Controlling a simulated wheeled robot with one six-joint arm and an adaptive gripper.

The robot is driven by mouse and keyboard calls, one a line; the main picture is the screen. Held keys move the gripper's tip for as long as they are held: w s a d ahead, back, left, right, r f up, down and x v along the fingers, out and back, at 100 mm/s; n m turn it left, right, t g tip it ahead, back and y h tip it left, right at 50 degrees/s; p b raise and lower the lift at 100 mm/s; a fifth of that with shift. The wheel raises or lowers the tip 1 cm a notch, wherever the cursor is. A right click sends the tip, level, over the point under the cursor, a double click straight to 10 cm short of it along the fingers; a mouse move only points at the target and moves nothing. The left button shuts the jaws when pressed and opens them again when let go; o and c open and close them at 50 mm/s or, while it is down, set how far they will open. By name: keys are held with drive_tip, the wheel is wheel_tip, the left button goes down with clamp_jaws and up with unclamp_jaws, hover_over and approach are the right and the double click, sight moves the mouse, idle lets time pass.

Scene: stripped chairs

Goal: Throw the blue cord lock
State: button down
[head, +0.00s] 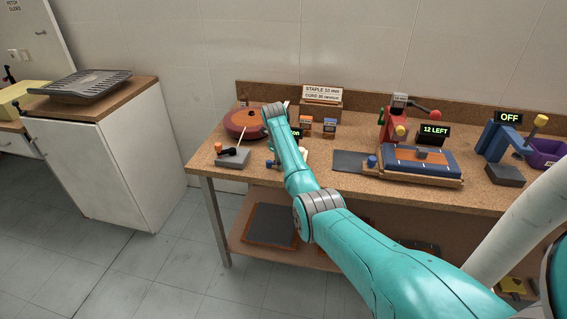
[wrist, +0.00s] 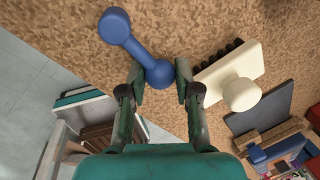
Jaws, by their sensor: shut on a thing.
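The blue cord lock is a blue lever (wrist: 140,48) in the wrist view, with a thick round end at upper left and a ball at its lower end. My gripper (wrist: 160,82) has one finger on each side of the ball and is shut on it. Speckled brown worktop lies below. In the head view a small blue part (head: 270,163) shows just left of my arm, likely the lock's end. My arm hides the rest of the lock and the fingers there.
A cream knob on a block (wrist: 240,92) stands close to the right of my gripper. A red press (head: 394,124) stands right, by a "12 LEFT" display (head: 434,131).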

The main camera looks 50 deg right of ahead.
drive_tip(key=shift+w+r, duration=0.1)
drive_tip(key=shift+w, duration=0.05)
drive_tip(key=c, duration=0.8)
unclamp_jaws()
